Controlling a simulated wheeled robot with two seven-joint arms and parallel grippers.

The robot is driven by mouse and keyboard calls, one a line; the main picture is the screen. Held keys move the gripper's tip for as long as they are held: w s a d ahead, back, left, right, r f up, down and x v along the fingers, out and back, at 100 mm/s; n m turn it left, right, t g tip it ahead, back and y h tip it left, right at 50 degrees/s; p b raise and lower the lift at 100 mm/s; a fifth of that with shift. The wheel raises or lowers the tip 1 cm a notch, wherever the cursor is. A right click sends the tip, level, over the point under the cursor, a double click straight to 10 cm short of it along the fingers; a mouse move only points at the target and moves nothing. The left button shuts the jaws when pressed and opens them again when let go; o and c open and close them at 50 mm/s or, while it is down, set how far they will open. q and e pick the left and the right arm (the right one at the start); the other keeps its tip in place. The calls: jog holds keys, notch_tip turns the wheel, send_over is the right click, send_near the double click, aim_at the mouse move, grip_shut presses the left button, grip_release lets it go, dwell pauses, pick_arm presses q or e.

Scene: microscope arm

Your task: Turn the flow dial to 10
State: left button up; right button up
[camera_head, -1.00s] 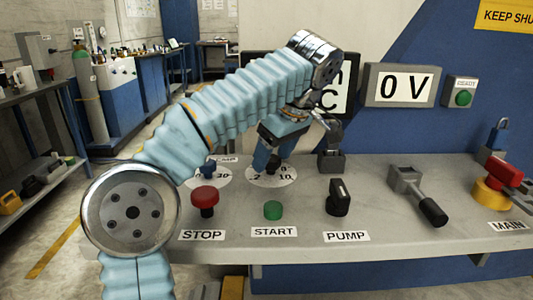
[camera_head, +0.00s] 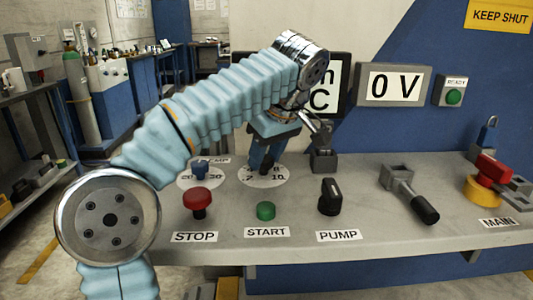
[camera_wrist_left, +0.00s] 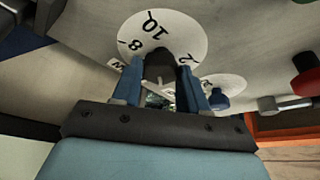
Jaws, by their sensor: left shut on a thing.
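The flow dial is a dark knob on a round white scale plate (camera_head: 258,183), towards the back of the grey bench. My left gripper (camera_head: 266,160) reaches down to it from above, and its fingers cover much of the knob and plate. In the left wrist view the dark knob (camera_wrist_left: 162,64) sits between the two blue fingers of the gripper (camera_wrist_left: 165,85), which is shut on it. The scale plate (camera_wrist_left: 187,32) there shows the numbers 10, 8 and 2. I cannot read clearly where the knob points. My right gripper is not in view.
A second dial with a blue knob (camera_head: 200,168) stands close left. In front are a red STOP button (camera_head: 197,196), a green START button (camera_head: 266,211) and a black PUMP switch (camera_head: 330,197). A lever (camera_head: 410,194) and the red MAIN handle (camera_head: 494,169) are to the right.

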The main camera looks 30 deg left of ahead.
pick_arm(q)
jog(key=m+t, duration=0.1)
jog(key=m, duration=0.2)
jog(key=m+t+h, duration=0.1)
jog(key=m, duration=0.2)
jog(key=shift+s+a, duration=0.15)
jog(key=shift+s, duration=0.05)
jog(key=m+h, duration=0.1)
jog(key=m, duration=0.2)
jog(key=m+t+h, duration=0.1)
jog(key=m, duration=0.2)
jog(key=shift+a+h, duration=0.2)
jog(key=shift+h, duration=0.2)
jog(key=m, duration=0.2)
jog(key=m+h, duration=0.1)
jog(key=m, duration=0.1)
jog(key=m+h, duration=0.1)
jog(key=m, duration=0.1)
jog(key=shift+a+m+g, duration=0.3)
jog(key=shift+m, duration=0.1)
jog(key=m+h, duration=0.1)
jog(key=m, duration=0.2)
jog(key=m+g+h, duration=0.1)
jog(key=m, duration=0.1)
jog(key=shift+w+a+m, duration=0.15)
jog(key=shift+m, duration=0.25)
jog(key=shift+g, duration=0.3)
jog(key=o, duration=1.1)
jog(key=shift+r, duration=0.1)
jog(key=shift+v, duration=3.65)
